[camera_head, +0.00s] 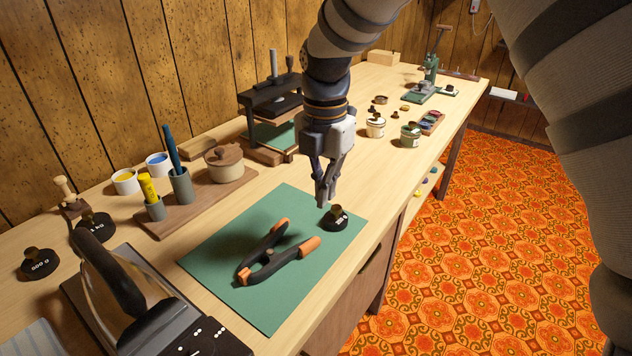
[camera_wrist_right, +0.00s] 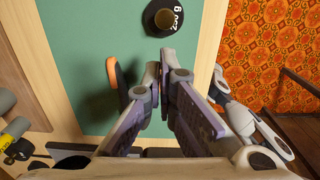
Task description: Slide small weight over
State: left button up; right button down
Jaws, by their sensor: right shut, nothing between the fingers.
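The small weight (camera_head: 334,219) is a black disc with a brass knob, marked 250 g, standing upright on the right side of the green mat (camera_head: 222,247). In the right wrist view the weight (camera_wrist_right: 160,19) lies just beyond my fingertips. My right gripper (camera_head: 323,200) points down beside the weight, on its left in the head view, with its fingers shut and empty. In the right wrist view the gripper (camera_wrist_right: 160,63) ends close to the weight's near edge; I cannot tell whether they touch.
A black and orange clamp (camera_head: 266,262) lies on the mat, left of the gripper. Larger weights (camera_head: 37,263) stand far left near an iron (camera_head: 128,284). A press (camera_head: 273,102) and jars (camera_head: 375,127) stand behind. The bench's front edge runs close to the weight.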

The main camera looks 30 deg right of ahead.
notch_tip(320, 180, down, 7)
jog(key=shift+r, duration=0.15)
pick_arm(q)
jog(key=shift+s+f, duration=0.35)
jog(key=shift+f, duration=0.05)
pick_arm(e)
jog(key=shift+w, duration=0.1)
